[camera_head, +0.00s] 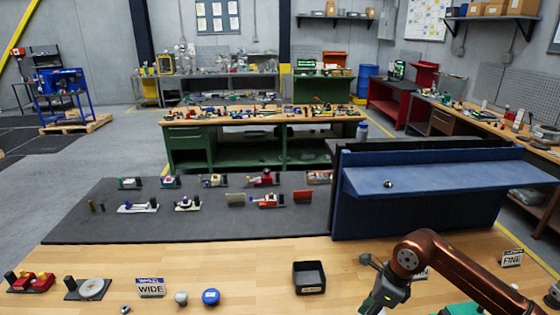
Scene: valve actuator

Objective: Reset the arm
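My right arm, copper-coloured, comes in from the lower right and bends at a dark joint. My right gripper (368,285) hangs at its end, low over the front of the wooden bench, right of a small black tray (309,277). Its grey and green parts are small and partly cut off by the bottom edge, so I cannot tell whether it is open or shut. No object shows clearly in it. My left arm and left gripper are not in view.
A blue panel with a shelf (430,178) stands upright behind my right arm. A dark mat (110,222) holds several small valve assemblies. A WIDE sign (151,288), a blue knob (211,297) and red parts (38,283) lie at front left. A FINE sign (511,258) stands at right.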

